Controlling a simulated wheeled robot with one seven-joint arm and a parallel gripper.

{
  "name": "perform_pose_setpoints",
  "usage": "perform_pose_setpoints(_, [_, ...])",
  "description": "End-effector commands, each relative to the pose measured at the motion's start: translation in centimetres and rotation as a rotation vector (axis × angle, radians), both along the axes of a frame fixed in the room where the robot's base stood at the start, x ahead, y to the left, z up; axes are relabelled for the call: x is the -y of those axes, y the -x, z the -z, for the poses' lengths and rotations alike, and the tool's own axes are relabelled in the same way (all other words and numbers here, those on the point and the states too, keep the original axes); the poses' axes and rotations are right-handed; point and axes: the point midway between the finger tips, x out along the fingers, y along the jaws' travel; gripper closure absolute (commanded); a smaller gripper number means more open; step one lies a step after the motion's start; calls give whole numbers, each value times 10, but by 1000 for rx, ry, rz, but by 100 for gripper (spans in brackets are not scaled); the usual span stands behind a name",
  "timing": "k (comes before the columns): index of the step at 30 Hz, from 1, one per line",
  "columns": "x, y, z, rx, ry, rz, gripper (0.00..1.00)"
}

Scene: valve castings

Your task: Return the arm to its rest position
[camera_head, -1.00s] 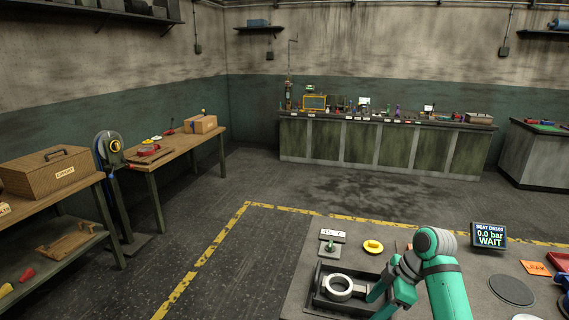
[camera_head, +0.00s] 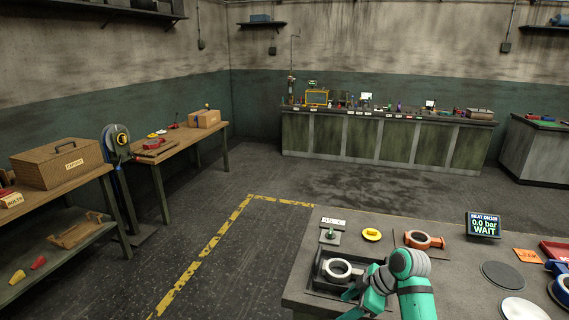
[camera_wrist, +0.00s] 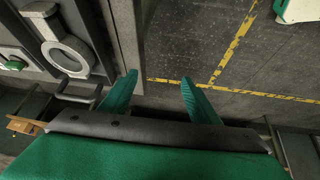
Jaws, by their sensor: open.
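My gripper (camera_wrist: 158,92) shows in the wrist view with its two green fingers apart and nothing between them. Below the fingers are the edge of the workbench and the dark floor with yellow lines. In the head view my green arm reaches in at the bottom, low over the front of the workbench (camera_head: 390,222). A white ring-shaped casting (camera_head: 338,262) sits in a black tray (camera_head: 318,285) just left of my arm; the casting also shows at upper left in the wrist view (camera_wrist: 88,58). The fingertips are hard to make out in the head view.
On the bench are an orange ring casting (camera_head: 437,242), a yellow part (camera_head: 372,234), a green-knobbed part (camera_head: 330,236), a display reading 0.0 bar WAIT (camera_head: 484,225), a dark disc (camera_head: 503,274) and an orange card (camera_head: 526,256). Open floor (camera_head: 270,235) lies left of the bench.

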Motion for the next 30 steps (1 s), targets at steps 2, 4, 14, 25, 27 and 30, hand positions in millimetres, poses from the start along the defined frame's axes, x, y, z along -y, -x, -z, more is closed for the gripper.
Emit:
perform_pose_setpoints(2, [-19,-4,14,17,-31,24,44])
perform_pose_setpoints(4, [-39,-9,26,38,-60,52,44])
perform_pose_setpoints(14, [-149,-17,92,142,-252,266,44])
perform_pose_setpoints(25, [-228,20,150,210,-435,560,44])
perform_pose_setpoints(27, [-238,32,159,220,-462,616,44])
perform_pose_setpoints(30, [-250,53,171,232,-496,696,44])
